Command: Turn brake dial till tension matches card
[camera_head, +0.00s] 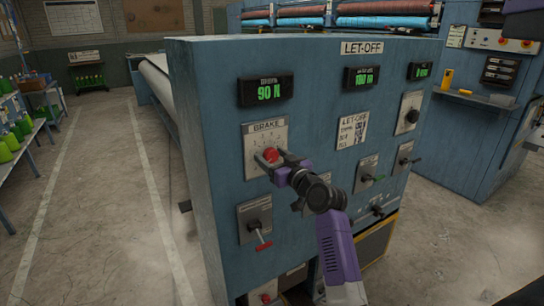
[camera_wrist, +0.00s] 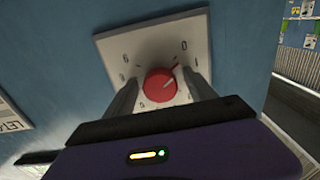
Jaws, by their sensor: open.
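The red brake dial (camera_head: 271,155) sits on a white numbered plate (camera_head: 279,136) labelled BRAKE, on the front of the blue LET-OFF cabinet (camera_head: 217,103). A green display (camera_head: 266,91) above it reads 90 N. A white card (camera_head: 352,130) headed LET-OFF is fixed right of the dial; its smaller lines are too small to read. My gripper (camera_head: 278,164) is at the dial. In the wrist view, the open fingers of my gripper (camera_wrist: 157,92) stand on either side of the red dial (camera_wrist: 160,86). I cannot tell whether they touch it. The dial's pointer line points up and right.
Two more displays (camera_head: 361,77) sit to the right. Open floor (camera_head: 110,200) lies left of the cabinet.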

